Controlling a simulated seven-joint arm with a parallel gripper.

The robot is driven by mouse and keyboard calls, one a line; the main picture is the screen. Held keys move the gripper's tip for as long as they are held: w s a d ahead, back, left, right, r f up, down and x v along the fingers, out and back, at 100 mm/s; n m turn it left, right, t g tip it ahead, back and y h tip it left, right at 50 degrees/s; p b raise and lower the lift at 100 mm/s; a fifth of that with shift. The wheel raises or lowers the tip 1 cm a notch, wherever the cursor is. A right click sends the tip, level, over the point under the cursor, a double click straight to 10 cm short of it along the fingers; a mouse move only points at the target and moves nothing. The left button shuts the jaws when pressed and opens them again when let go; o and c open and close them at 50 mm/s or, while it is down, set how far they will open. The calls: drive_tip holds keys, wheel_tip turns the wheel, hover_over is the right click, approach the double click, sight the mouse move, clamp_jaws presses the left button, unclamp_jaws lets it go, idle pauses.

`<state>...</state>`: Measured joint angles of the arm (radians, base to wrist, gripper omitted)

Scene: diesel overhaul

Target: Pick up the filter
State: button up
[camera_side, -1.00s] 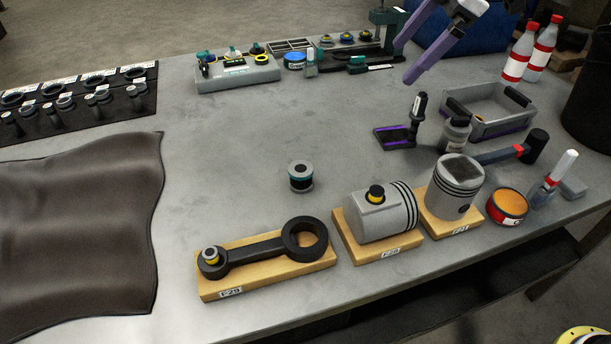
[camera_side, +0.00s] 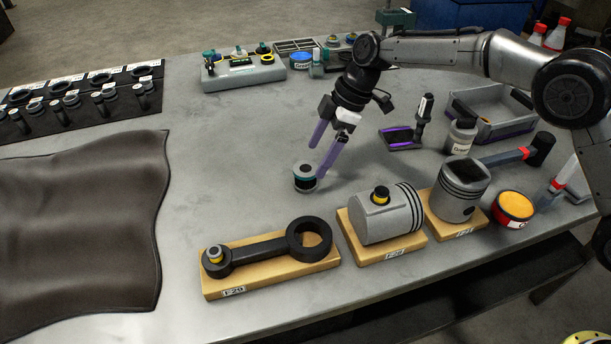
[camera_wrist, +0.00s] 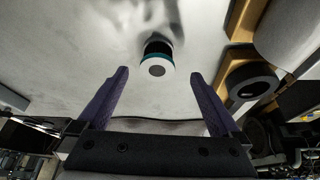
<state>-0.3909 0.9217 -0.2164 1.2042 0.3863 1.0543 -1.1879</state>
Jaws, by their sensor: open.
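The filter (camera_side: 305,178) is a small dark cylinder with pale ends and a teal band. It stands on the grey bench, left of the piston stands. In the wrist view the filter (camera_wrist: 158,57) lies just beyond my fingertips, roughly centred between them. My gripper (camera_side: 319,162) is open, its two purple fingers angled down at the filter from above and the right. The wrist view shows both fingers of my gripper (camera_wrist: 158,72) apart with nothing between them. In the side view the fingertips overlap the filter's edge; I cannot tell whether they touch it.
A connecting rod (camera_side: 262,250) on a wooden block, a lying piston (camera_side: 385,217) and an upright piston (camera_side: 460,188) stand in front and to the right. A brown mat (camera_side: 80,215) covers the left. Bare bench surrounds the filter on its left and back.

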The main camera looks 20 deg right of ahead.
sight(308, 168)
drive_tip(key=shift+x, duration=3.4)
drive_tip(key=shift+w+a, duration=0.1)
drive_tip(key=shift+w, duration=0.05)
